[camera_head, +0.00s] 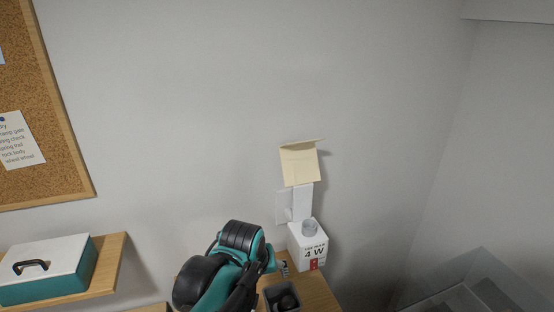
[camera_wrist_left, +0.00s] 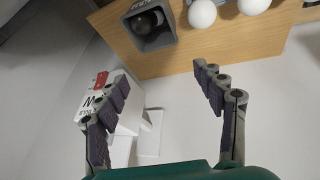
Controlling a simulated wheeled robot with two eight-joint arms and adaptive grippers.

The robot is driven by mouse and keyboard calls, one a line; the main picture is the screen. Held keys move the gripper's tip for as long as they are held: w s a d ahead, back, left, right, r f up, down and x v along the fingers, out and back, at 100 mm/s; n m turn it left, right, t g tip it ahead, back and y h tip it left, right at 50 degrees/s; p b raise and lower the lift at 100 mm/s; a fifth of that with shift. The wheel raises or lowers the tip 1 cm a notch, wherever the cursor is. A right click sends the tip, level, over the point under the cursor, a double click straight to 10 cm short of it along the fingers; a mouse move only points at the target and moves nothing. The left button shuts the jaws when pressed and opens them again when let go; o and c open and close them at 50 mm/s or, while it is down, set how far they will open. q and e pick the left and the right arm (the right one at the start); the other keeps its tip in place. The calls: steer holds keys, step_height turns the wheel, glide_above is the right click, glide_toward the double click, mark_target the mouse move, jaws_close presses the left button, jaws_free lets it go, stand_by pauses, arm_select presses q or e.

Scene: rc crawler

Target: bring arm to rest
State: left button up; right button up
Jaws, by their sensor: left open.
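My left arm rises from the bottom of the head view, teal and black. Its gripper (camera_head: 284,270) is mostly hidden there behind the wrist. In the left wrist view my left gripper (camera_wrist_left: 160,98) is open, its two dark jointed fingers wide apart with nothing between them. The white box with "4 W" on it (camera_head: 309,252) stands just right of the gripper in the head view. In the left wrist view the box (camera_wrist_left: 97,97) is partly behind one finger; I cannot tell whether they touch. My right gripper is out of view.
A wooden surface (camera_wrist_left: 205,50) holds a dark open bin (camera_wrist_left: 150,42) with a black round thing inside, and two white round things (camera_wrist_left: 202,13). A teal and white case (camera_head: 45,270) sits on a shelf at left. A cream paper flap (camera_head: 300,163) hangs above the box.

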arm_select(q)
steer(key=s+a+f+t+b, duration=0.1)
steer(key=s+a+f+b, duration=0.5)
steer(key=f, duration=0.4)
steer(key=s+a+f+m+t+y+b, duration=0.1)
steer(key=s+a+f+b, duration=0.6)
steer(key=a+f, duration=0.2)
steer(key=shift+s+f+m, duration=0.3)
steer(key=shift+s+f, duration=0.05)
steer(key=shift+f, duration=0.05)
steer(key=shift+a, duration=0.1)
stand_by(0.5)
